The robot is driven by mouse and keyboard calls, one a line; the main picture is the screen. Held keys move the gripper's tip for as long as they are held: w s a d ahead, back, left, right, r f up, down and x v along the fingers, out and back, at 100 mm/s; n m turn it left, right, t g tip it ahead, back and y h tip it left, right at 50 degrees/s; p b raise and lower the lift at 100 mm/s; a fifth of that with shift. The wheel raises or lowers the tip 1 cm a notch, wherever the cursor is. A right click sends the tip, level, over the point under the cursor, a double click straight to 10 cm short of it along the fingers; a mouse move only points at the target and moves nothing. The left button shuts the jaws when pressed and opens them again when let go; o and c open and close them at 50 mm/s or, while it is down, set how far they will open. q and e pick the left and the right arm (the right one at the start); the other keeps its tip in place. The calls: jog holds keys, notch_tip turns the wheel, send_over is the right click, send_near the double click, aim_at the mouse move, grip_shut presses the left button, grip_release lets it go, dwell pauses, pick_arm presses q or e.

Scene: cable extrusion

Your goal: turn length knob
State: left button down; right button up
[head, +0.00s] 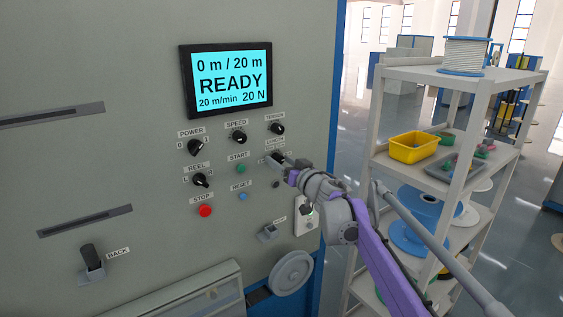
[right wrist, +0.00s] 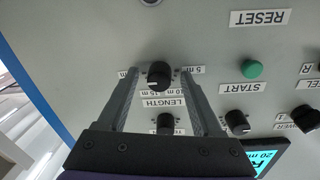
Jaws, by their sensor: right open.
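The length knob (right wrist: 159,75) is a black round knob with a white mark on the grey panel, its mark on the left side in the upside-down right wrist view. Its LENGTH label (right wrist: 162,102) is beside it, with metre marks around it. My right gripper (right wrist: 160,78) is open, with one finger on each side of the knob and visible gaps between. The screen (head: 228,80) reads 0 m / 20 m, READY. My left gripper is not in view.
The tension knob (head: 277,128), speed knob (head: 239,137), green start button (head: 241,169) and blue reset button (head: 243,196) are close by. The red stop button (head: 205,211) is lower left. A shelf (head: 455,82) with a yellow bin (head: 413,148) stands right of the machine.

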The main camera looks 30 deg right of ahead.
grip_shut()
